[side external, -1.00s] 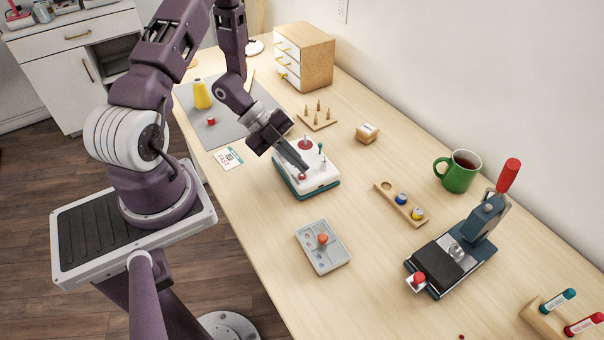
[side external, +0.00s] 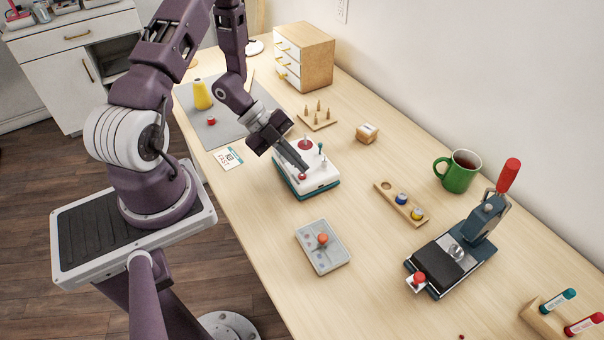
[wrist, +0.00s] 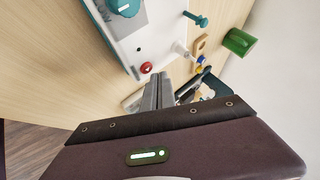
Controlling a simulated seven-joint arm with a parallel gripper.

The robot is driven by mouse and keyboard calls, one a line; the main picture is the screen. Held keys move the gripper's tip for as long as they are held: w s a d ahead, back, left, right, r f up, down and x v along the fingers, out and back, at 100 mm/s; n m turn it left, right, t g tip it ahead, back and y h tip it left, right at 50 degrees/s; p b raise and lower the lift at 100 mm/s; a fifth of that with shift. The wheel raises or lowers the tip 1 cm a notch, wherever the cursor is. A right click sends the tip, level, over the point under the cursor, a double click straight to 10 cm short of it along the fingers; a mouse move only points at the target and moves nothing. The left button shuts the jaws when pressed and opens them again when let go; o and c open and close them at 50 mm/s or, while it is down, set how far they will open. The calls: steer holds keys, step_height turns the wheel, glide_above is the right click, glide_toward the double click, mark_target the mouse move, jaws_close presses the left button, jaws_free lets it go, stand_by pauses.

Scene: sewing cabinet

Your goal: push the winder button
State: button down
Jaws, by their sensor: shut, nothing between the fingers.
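The winder is a white box (side external: 322,178) on a teal base, right below my gripper in the side view. Its red button (side external: 302,177) is on the near side of its top. In the wrist view the red button (wrist: 147,68) shows just left of my fingertips, with the winder's white top (wrist: 150,25) behind it. My gripper (side external: 304,169) is shut and empty, tilted down with its tips very close to the button. The wrist view shows the shut fingers (wrist: 163,79) too. I cannot tell whether they touch the button.
A grey tray (side external: 335,262) with an orange-red knob sits nearer the camera. A wooden bobbin holder (side external: 392,197), a green mug (side external: 455,179) and a press with a red handle (side external: 508,176) stand to the right. A peg board (side external: 310,124) is behind the winder.

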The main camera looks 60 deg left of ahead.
steer(key=shift+f, duration=0.1)
steer(key=shift+f, duration=0.35)
